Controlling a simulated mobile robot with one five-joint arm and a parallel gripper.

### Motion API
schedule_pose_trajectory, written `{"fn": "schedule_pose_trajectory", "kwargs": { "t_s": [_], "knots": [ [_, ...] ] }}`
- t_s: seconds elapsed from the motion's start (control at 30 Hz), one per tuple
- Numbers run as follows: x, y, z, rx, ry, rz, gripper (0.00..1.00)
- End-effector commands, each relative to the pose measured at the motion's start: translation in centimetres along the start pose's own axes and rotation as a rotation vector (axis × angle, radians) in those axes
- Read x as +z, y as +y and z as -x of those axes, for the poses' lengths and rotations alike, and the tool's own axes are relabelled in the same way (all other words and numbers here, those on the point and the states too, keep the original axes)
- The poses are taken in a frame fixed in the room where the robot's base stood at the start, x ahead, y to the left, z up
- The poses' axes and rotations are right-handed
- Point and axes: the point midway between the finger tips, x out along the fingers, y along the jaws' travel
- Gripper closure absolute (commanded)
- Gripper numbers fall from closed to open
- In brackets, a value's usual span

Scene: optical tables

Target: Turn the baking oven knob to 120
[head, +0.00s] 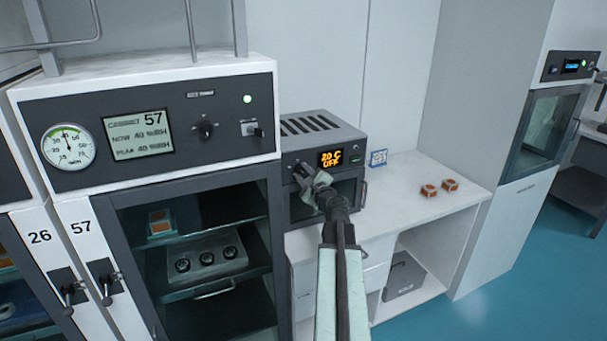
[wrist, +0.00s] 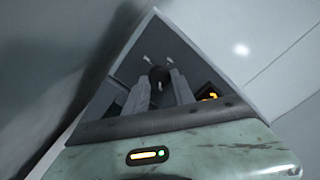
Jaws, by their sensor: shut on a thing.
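The baking oven (head: 330,133) is a small dark grey box with a slotted top, standing on the white counter. Its orange display (head: 331,158) reads what looks like "20 C" and "OFF". My gripper (head: 302,170) is at the left of the oven's front panel, shut on the oven knob. In the wrist view the two fingers of my gripper (wrist: 160,90) stand on either side of the dark round knob (wrist: 158,74). The knob is mostly hidden in the head view, and its pointer setting cannot be read.
A cabinet marked 57 (head: 160,130) with a gauge, display and glass door stands close on the left. A small sign (head: 378,158) and two orange-brown blocks (head: 439,188) are on the counter (head: 410,205) to the right. Another oven-like unit (head: 545,125) stands at the far right.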

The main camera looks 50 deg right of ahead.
Motion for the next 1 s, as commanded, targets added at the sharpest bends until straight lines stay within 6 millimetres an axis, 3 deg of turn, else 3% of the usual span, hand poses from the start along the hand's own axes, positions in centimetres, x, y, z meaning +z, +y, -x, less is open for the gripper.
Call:
{"fn": "schedule_pose_trajectory", "kwargs": {
  "t_s": [1.0],
  "knots": [
    [0.02,0.20,0.06,0.001,0.001,-0.945,1.00]
  ]
}}
